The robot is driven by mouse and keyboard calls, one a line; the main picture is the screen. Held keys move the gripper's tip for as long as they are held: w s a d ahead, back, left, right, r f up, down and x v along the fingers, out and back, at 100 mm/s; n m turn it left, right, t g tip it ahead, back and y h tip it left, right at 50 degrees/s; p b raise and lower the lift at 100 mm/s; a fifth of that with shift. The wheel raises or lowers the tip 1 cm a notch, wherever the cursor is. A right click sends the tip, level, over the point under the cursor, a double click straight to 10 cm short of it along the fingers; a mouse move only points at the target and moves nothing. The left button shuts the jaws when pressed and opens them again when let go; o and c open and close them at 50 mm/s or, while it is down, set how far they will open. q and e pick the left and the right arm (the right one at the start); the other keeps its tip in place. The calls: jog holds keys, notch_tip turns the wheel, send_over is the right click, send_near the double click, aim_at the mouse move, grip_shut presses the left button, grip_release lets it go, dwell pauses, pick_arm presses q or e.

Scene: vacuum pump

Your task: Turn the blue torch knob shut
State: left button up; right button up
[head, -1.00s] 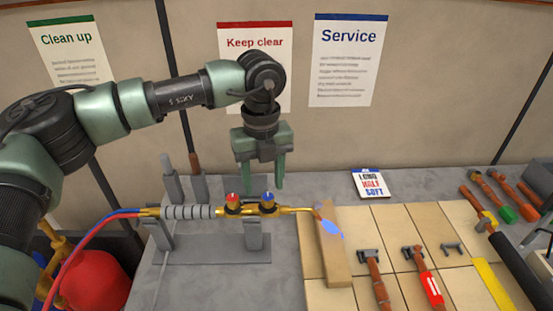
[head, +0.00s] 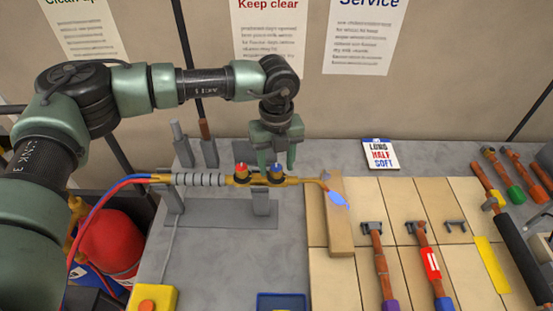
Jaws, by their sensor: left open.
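The brass torch (head: 308,180) lies level on a grey stand (head: 261,203), with red and blue hoses at its left end. Its blue knob (head: 277,169) stands upright on top, just right of the red knob (head: 241,169). My left gripper (head: 277,166) points down at the blue knob. Its two fingers are apart and appear on either side of the knob; I cannot tell whether they touch it. A blue flame (head: 338,201) shows at the torch tip. My right gripper is not in view.
A wooden block (head: 342,238) stands by the torch tip. Tiles (head: 440,210) with several tools fill the right. A LONG HALF SOFT card (head: 380,154) lies behind. A yellow box with an orange button (head: 152,299) and a blue tray (head: 282,299) are in front.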

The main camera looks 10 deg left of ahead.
pick_arm(q)
jog(key=shift+s, duration=0.1)
grip_shut()
